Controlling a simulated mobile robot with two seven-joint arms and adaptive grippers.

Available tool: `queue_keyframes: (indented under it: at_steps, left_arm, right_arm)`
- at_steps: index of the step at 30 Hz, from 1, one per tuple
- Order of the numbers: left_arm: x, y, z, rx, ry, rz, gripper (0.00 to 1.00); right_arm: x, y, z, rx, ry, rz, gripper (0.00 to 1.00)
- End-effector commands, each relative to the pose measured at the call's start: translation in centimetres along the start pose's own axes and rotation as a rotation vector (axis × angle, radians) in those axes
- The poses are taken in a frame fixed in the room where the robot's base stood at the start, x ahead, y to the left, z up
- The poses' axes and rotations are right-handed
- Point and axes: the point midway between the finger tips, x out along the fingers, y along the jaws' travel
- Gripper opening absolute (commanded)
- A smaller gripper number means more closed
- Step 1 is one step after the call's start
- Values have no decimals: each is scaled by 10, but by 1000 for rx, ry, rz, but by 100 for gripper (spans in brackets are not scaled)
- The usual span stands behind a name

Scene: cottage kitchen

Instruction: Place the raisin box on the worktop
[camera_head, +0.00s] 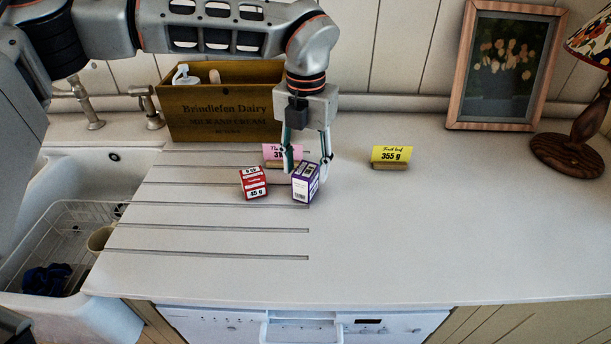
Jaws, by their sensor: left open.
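A small purple and white box (305,185) stands on the white worktop (420,235). A small red and white box (254,182), marked 45 g, stands just left of it on the grooved part. The print is too small to tell which one is the raisin box. My left gripper (306,170) points down at the purple box, its fingers open and spread at the box's two sides. I cannot tell whether they touch it. The box rests on or very close to the worktop.
A pink card (283,152) and a yellow 355 g card (391,155) stand in wooden holders behind. A wooden dairy crate (222,115), picture frame (505,65) and lamp (573,150) line the back. The sink (62,180) is left. The worktop's right front is clear.

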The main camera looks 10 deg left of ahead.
Motion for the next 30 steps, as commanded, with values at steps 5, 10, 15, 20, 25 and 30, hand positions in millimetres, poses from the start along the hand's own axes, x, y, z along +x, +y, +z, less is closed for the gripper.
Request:
queue_keyframes:
  at_steps: [5, 10, 15, 20, 25, 30]
  left_arm:
    - [-39, 0, 1, -1, -4, 1, 44]
    - [-66, 0, 0, -2, -2, 1, 44]
    - [-79, 0, 0, 0, 0, 1, 44]
    - [-82, 0, 0, -1, 1, 0, 44]
    - [-82, 0, 0, 0, 1, 0, 44]
    - [-81, 0, 0, 0, 1, 0, 44]
  right_arm:
    - [0, 0, 1, 0, -3, 0, 40]
    - [-1, 0, 0, 0, -3, 0, 40]
    - [-1, 0, 0, 0, -2, 0, 40]
    - [-1, 0, -1, 0, -1, 0, 40]
    - [-1, 0, -2, 0, 1, 0, 40]
    - [-1, 1, -5, 0, 6, 1, 40]
